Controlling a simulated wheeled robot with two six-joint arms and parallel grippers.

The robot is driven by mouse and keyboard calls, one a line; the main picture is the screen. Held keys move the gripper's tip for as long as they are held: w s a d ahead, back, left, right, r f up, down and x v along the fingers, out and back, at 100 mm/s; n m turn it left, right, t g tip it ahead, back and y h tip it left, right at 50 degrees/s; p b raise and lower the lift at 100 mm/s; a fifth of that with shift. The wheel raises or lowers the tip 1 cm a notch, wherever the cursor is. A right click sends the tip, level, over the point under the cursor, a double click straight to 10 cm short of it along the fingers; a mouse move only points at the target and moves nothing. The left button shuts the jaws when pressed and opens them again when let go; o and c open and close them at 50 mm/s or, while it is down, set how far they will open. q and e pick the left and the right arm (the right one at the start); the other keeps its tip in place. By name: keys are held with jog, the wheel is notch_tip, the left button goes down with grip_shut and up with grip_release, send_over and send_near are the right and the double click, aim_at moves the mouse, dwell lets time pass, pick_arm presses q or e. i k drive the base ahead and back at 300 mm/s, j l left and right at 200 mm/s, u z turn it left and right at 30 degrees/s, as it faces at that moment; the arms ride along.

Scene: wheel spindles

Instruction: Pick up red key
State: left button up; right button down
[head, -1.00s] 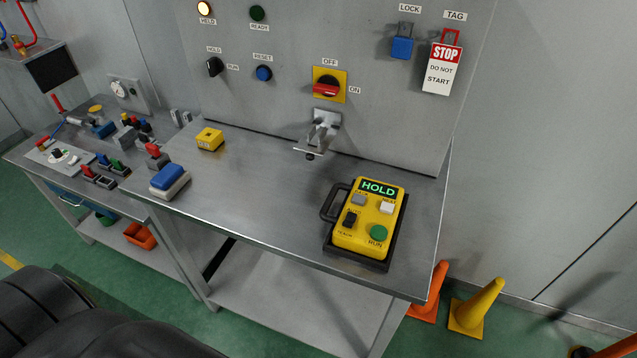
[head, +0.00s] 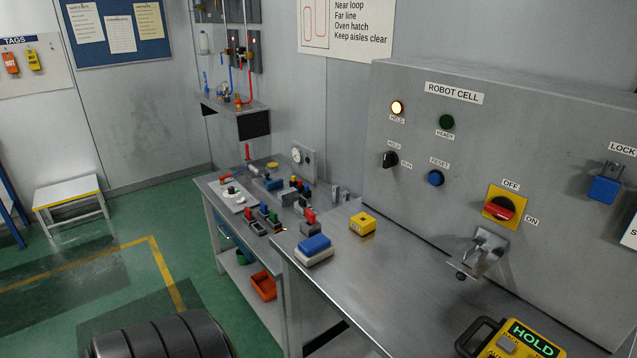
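Several small red pieces are on the benches, and I cannot tell for certain which is the red key. One red piece (head: 309,216) stands upright on a small grey block at the left end of the near steel bench (head: 390,290). Another red piece (head: 264,210) stands in a row with a blue and a green one on the far, lower bench (head: 217,196). Neither of my grippers is in view.
A blue-and-white block (head: 314,250) and a yellow block (head: 362,223) sit on the near bench. A yellow pendant reading HOLD (head: 520,343) is cut off at bottom right. A grey control panel (head: 440,220) stands behind. Green floor at left is mostly clear.

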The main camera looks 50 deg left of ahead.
aim_at(309, 216)
jog(key=u, duration=1.8)
